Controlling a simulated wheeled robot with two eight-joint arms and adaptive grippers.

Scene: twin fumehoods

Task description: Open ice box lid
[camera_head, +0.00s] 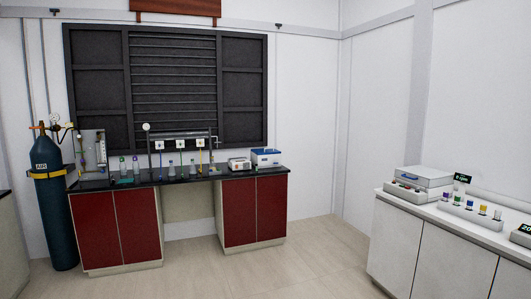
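A white box with a blue top (265,158) stands at the right end of the black benchtop across the room. It looks like an ice box with its lid shut, but it is too small to be sure. A grey box-shaped unit with a flat top (423,177) stands on the white counter at the right; I cannot tell whether it is a lidded box or an instrument. Neither of my grippers is in view.
The black benchtop (200,177) on red cabinets holds bottles, a small white device (239,164) and a rack. A dark gas cylinder (52,205) stands at its left. The white counter (456,225) holds a vial rack (470,213). The floor (250,280) between is clear.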

